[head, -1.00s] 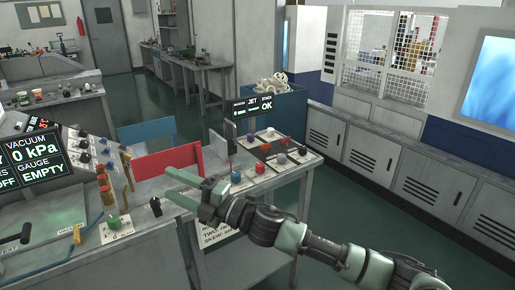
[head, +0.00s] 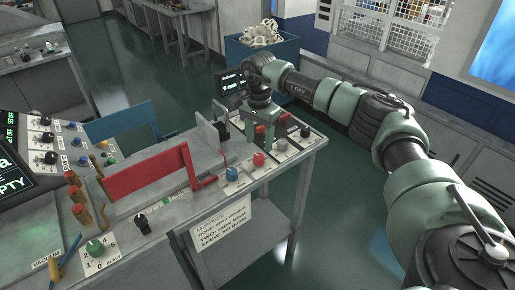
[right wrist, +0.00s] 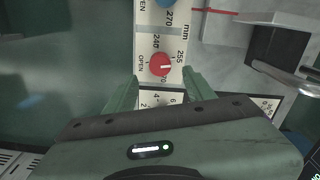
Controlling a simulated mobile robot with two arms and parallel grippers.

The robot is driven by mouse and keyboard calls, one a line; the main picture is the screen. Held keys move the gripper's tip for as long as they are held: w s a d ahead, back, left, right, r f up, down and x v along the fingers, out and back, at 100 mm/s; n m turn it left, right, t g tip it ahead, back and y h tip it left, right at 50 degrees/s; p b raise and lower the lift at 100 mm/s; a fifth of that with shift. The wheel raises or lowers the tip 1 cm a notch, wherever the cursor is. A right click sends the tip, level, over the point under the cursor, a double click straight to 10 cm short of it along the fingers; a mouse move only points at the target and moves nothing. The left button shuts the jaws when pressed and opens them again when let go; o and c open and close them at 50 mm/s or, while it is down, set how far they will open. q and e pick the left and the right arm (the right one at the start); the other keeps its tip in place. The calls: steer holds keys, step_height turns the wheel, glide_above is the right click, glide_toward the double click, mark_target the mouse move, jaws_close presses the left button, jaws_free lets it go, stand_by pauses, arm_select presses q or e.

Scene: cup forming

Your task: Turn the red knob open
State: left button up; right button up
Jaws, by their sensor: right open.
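The red knob (head: 258,158) sits on a pale label plate near the front edge of the bench. In the right wrist view the red knob (right wrist: 160,64) has a short white pointer line and "OPEN" printed beside its plate. My right gripper (head: 259,136) points down just behind the knob in the head view. In the right wrist view the open right gripper (right wrist: 160,80) has one finger on each side of the plate, and the knob shows uncovered just beyond the fingertips. I cannot tell the exact height gap. My left gripper is not in view.
A blue knob (head: 231,173) and a grey knob (head: 282,145) flank the red one closely. A red panel (head: 148,172) stands upright to the left. A small display (head: 231,84) stands behind. The floor right of the bench is clear.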

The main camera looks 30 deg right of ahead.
mark_target(259, 156)
step_height(259, 156, down, 5)
steer(key=shift+f+p, duration=0.1)
steer(key=shift+p, duration=0.75)
steer(key=shift+f, duration=0.5)
steer(key=shift+c, duration=0.6)
jaws_close()
steer(key=shift+m, duration=0.4)
